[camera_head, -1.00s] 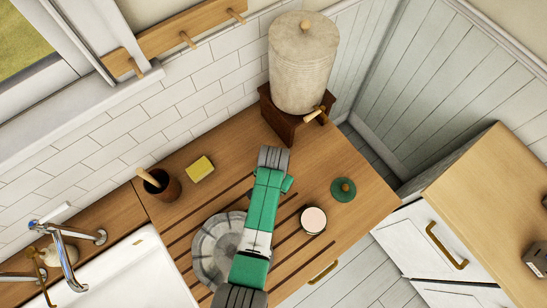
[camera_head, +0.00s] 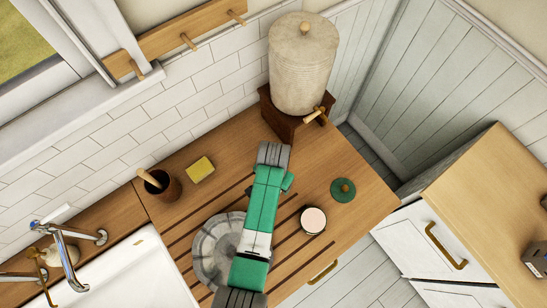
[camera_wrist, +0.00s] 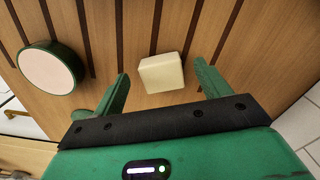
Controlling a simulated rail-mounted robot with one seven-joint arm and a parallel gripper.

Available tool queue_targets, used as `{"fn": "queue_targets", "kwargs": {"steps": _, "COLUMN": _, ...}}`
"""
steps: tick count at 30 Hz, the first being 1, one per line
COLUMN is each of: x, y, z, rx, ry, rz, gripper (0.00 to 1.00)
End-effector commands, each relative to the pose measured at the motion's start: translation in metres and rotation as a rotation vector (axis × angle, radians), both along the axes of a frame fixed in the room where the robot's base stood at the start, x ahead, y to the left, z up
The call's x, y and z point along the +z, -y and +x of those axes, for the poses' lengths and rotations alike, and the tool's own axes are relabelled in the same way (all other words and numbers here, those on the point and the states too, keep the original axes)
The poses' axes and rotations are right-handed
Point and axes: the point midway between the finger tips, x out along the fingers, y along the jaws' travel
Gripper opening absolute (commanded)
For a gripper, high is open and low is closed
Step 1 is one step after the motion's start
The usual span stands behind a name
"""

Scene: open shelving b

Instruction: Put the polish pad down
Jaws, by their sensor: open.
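A cream block, which I take for the polish pad (camera_wrist: 161,73), shows in the wrist view between the fingers of my gripper (camera_wrist: 160,68). It appears to rest on the wooden counter (camera_head: 235,140). The fingers are open, with a gap on each side of the pad, and neither clasps it. In the head view my arm covers the pad and the fingers.
A round green-rimmed tin (camera_head: 313,220) with a pale top stands near the pad, and also shows in the wrist view (camera_wrist: 52,69). A green lid (camera_head: 343,190), yellow sponge (camera_head: 200,169), brown cup (camera_head: 160,185), grey plate (camera_head: 212,250) and large crock (camera_head: 302,65) stand around.

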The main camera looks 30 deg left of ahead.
Motion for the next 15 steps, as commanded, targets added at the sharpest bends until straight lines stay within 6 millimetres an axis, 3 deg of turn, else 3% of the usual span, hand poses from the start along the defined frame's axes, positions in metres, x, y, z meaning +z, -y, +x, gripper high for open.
{"fn": "queue_targets", "kwargs": {"steps": 3, "x": 0.034, "y": 0.0, "z": 0.0, "rx": 0.0, "ry": 0.003, "rz": 0.001, "gripper": 0.76}}
{"fn": "queue_targets", "kwargs": {"steps": 7, "x": 0.062, "y": 0.0, "z": 0.0, "rx": 0.0, "ry": 0.002, "rz": 0.001, "gripper": 0.76}}
{"fn": "queue_targets", "kwargs": {"steps": 15, "x": 0.088, "y": 0.0, "z": 0.0, "rx": 0.0, "ry": -0.001, "rz": 0.0, "gripper": 0.76}}
